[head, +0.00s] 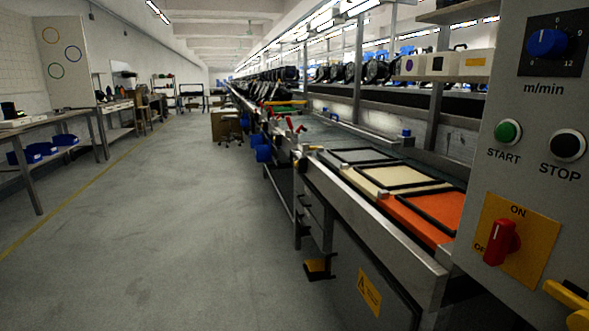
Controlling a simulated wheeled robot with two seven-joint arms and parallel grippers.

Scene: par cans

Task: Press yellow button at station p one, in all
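I see no yellow button that I can identify for sure, and no readable "P1" label. A grey control panel (487,185) stands close at the right. It carries a green START button (508,132), a black STOP button (568,145), a blue speed knob (547,43) and a red switch (501,242) on a yellow plate. A yellow part (566,296) is cut off at the lower right; I cannot tell what it is. A small yellow-and-black item (317,266) sits low beside the line, perhaps a pedal. Neither gripper is in view.
A long conveyor line (372,208) runs away from me on the right, with black-framed orange and cream panels on it. Pale boxes (474,62) stand on a shelf above. A workbench (60,122) with blue bins stands at left. The grey floor aisle (190,200) is clear.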

